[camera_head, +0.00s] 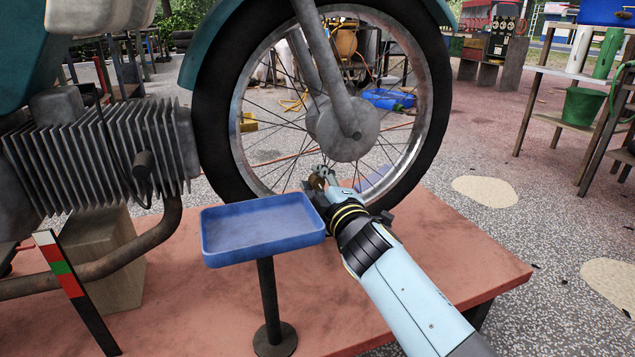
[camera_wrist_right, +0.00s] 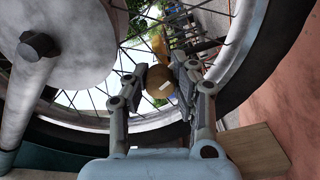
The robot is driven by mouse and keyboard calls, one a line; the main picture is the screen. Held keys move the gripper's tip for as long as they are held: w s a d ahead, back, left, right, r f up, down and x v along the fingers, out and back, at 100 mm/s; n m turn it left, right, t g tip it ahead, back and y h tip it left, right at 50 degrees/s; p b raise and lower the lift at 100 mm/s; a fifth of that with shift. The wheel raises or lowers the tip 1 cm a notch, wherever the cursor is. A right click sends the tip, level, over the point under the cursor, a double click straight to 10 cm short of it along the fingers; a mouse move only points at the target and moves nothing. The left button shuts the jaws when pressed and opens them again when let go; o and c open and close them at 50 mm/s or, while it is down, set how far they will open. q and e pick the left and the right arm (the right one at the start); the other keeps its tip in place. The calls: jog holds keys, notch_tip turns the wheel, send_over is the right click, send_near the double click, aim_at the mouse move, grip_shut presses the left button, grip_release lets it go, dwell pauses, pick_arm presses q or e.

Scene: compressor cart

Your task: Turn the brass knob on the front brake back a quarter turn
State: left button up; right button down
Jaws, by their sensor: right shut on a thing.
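The brass knob (camera_wrist_right: 159,83) is a round brown-gold piece with a small pale mark on its face. It sits between the two fingers of my right gripper (camera_wrist_right: 160,74) in the right wrist view, and the fingers are shut on it. In the head view the knob (camera_head: 317,182) is small, just below the grey front hub and brake drum (camera_head: 350,130), at the tip of my right gripper (camera_head: 323,177). The drum (camera_wrist_right: 65,55) fills the upper left of the wrist view. How the knob joins the brake is hidden. My left gripper is not in view.
The spoked front wheel and black tyre (camera_head: 433,100) surround the gripper closely. A blue tray (camera_head: 262,228) on a post stands left of my right arm, above the reddish platform (camera_head: 440,250). The finned engine (camera_head: 100,150) is at left. Shelves (camera_head: 555,75) stand at far right.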

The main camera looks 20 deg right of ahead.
jog(key=shift+f+n, duration=0.1)
jog(key=shift+n, duration=0.6)
jog(key=c, duration=1.1)
grip_release()
jog(key=shift+o, duration=0.2)
jog(key=shift+s, duration=0.15)
jog(key=s, duration=1.1)
jog(key=shift+s+d, duration=0.15)
jog(key=shift+s, duration=0.25)
